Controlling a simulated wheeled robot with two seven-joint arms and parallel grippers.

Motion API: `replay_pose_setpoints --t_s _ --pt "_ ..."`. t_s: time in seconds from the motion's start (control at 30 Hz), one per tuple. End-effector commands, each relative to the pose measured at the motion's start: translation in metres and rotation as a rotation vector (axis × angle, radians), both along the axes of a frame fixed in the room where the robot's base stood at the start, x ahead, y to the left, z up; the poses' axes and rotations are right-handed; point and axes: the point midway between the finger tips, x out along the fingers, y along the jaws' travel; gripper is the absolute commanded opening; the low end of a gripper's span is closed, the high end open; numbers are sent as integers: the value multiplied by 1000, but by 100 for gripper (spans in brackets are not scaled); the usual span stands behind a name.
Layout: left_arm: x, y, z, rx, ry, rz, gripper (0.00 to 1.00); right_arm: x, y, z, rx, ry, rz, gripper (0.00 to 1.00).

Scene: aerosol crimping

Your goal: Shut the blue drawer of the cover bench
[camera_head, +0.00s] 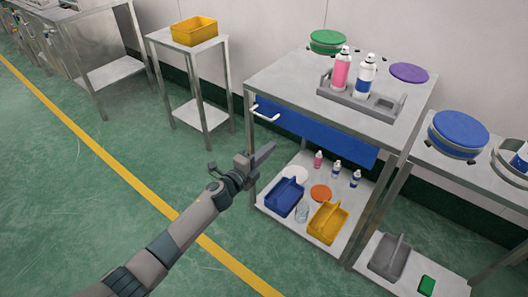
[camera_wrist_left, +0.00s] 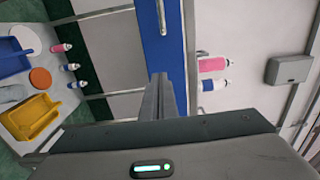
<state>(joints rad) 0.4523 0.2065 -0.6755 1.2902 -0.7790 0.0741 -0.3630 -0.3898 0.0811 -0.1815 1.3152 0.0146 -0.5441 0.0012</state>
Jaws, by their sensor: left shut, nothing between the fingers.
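The blue drawer (camera_head: 315,131) sits under the steel top of the cover bench (camera_head: 300,80). Its pale bar handle (camera_head: 265,113) is at the left end of the front. I cannot tell how far the drawer stands out. In the left wrist view the drawer (camera_wrist_left: 158,50) is an upright blue strip, with the handle (camera_wrist_left: 162,16) near the top edge. My left gripper (camera_head: 266,152) is shut and empty, below the handle in the head view. In the wrist view its fingers (camera_wrist_left: 160,88) overlap the blue strip; contact cannot be told. My right gripper is not in view.
A grey rack (camera_head: 345,96) with a pink and a blue-and-white can stands on the bench top. The lower shelf holds a blue tote (camera_head: 285,197), a yellow tote (camera_head: 327,222) and small bottles. A side table with a yellow bin (camera_head: 194,30) is left. Green floor lies open at left.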

Motion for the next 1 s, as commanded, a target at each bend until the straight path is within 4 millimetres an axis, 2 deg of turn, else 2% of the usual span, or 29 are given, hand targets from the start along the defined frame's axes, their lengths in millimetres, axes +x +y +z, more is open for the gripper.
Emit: replay_pose_setpoints --t_s 0.23,0.8,0.9,1.0 --pt "-16 12 0 0 0 1 0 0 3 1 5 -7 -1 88" --pt "-18 13 0 -2 1 1 0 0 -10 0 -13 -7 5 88" --pt "-20 15 -6 -12 17 10 0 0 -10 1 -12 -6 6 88" --pt "-25 22 -21 -48 67 36 0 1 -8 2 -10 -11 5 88"
